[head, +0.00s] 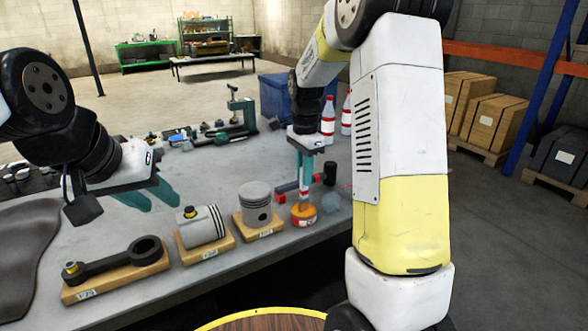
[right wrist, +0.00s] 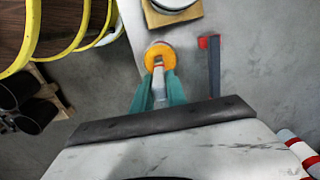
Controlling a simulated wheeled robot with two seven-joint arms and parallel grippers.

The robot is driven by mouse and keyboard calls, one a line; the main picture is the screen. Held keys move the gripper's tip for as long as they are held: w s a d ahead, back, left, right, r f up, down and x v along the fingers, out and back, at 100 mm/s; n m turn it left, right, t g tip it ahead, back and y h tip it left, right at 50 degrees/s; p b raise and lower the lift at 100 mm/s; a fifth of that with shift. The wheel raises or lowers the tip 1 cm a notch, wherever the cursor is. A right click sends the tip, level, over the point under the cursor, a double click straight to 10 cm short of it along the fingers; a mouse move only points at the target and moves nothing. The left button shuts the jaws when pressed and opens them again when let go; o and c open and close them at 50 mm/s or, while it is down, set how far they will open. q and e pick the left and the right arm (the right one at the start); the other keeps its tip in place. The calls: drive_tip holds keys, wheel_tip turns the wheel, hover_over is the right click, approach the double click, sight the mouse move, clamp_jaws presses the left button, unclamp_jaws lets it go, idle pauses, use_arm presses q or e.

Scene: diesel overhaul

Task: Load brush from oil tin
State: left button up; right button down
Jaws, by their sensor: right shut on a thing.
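The oil tin (head: 303,217) is a small round orange tin near the table's front edge, right of the grey piston. It also shows in the right wrist view (right wrist: 153,58) just beyond my fingertips. My right gripper (head: 305,196) points down over the tin, its teal fingers shut on the brush (right wrist: 158,73). The brush reaches down into or onto the tin's opening; its bristles are hidden, so I cannot tell how deep. My left gripper (head: 150,198) is open and empty above the table at the left, its two teal fingers apart.
A connecting rod (head: 115,262), a ringed cylinder (head: 201,226) and a piston (head: 255,204) stand on labelled wooden blocks along the front edge. Red-and-white bottles (head: 328,120) and a blue bin (head: 277,97) are behind. The table's middle is mostly clear.

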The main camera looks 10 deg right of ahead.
drive_tip(key=shift+r, duration=3.45)
